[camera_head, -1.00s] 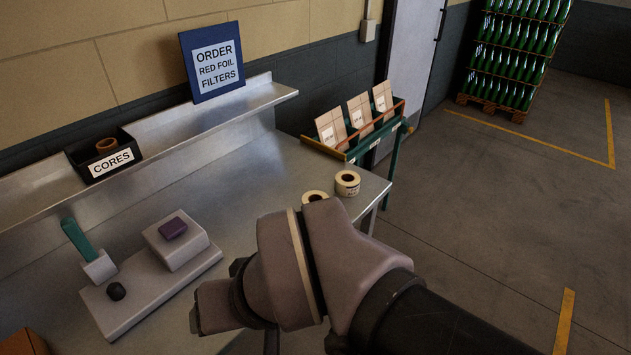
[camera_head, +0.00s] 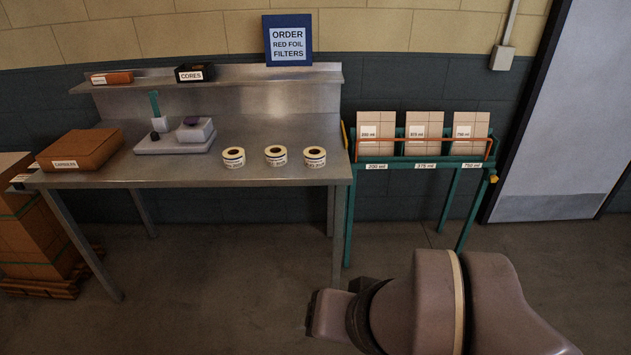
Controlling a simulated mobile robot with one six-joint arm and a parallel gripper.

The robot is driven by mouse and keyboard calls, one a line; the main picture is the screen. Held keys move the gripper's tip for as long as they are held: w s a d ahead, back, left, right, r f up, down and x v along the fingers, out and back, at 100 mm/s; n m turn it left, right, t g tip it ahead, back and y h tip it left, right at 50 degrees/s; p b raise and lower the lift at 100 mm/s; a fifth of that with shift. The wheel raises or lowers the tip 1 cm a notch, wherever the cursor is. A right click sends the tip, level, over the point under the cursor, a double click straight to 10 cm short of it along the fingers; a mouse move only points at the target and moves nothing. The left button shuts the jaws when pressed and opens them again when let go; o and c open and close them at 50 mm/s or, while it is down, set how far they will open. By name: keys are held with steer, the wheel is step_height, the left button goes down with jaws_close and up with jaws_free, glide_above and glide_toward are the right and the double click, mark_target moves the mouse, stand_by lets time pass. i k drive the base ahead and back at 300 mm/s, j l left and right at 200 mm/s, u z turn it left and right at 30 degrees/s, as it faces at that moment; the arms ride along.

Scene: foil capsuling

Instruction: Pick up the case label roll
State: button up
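Three label rolls stand in a row on the steel bench (camera_head: 270,178), near its front right: a left roll (camera_head: 233,158), a middle roll (camera_head: 276,157) and a right roll (camera_head: 314,158). Each is pale with a dark hole in its upper face. Their print is too small to read, so I cannot tell which is the case label roll. Part of my arm shows at the lower right, in front of the bench and apart from the rolls. My gripper's fingers do not show.
A brown capsules box (camera_head: 82,150) and a small grey device (camera_head: 176,142) sit on the bench. A cores box (camera_head: 195,72) and an order sign (camera_head: 288,40) stand on the shelf. A green rack (camera_head: 420,163) with cartons adjoins the bench's right. The floor in front is open.

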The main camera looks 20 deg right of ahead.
mark_target(275, 155)
steer(key=i+l, duration=0.1)
steer(key=i, duration=0.3)
steer(key=i+l+u, duration=0.1)
steer(key=i, duration=0.35)
steer(key=i+l+u, duration=0.1)
steer(key=i, duration=0.3)
steer(key=i+l, duration=0.3)
steer(key=i+u, duration=0.05)
steer(key=i, duration=0.05)
